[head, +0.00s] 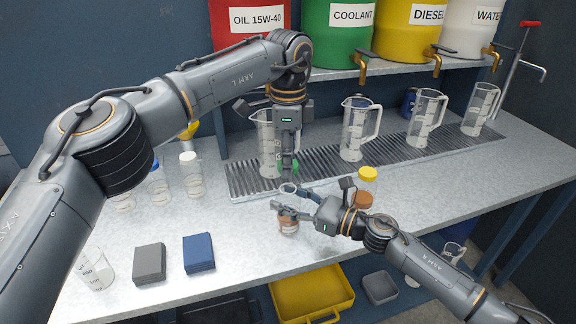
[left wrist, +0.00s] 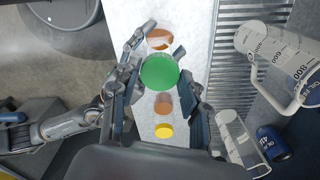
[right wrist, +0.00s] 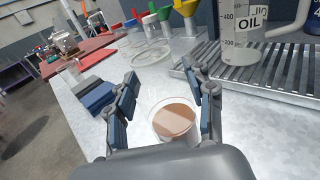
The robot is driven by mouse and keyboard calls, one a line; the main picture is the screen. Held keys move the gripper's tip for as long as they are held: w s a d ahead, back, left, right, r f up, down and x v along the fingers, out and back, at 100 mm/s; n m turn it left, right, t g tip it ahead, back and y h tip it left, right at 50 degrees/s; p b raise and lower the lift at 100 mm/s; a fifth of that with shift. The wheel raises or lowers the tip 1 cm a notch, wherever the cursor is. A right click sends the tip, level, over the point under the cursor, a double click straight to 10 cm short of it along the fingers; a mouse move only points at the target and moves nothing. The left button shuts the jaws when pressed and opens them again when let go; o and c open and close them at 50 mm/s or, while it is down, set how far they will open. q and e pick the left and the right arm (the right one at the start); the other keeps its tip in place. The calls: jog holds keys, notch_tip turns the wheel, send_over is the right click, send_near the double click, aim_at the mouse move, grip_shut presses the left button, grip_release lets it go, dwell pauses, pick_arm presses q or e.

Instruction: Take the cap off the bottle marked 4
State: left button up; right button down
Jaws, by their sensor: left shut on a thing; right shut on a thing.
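My left gripper (head: 287,168) is shut on a green cap (left wrist: 160,72) and holds it above the work table. The cap also shows as a bit of green in the head view (head: 295,166). My right gripper (head: 290,205) is shut on a clear bottle (head: 288,227) with brown content, below the left gripper. In the right wrist view the bottle's round mouth is open, and the brown content (right wrist: 174,120) shows between the fingers. The cap is apart from the bottle. No number 4 is readable on the bottle.
A yellow-capped bottle (head: 368,175) stands close to my right gripper. Clear measuring jugs (head: 358,130) stand on the drain grate (head: 320,158) behind. A grey block (head: 149,263) and a blue block (head: 199,252) lie at front left. The table between them and the bottle is clear.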

jog(key=shift+c, duration=2.2)
grip_release()
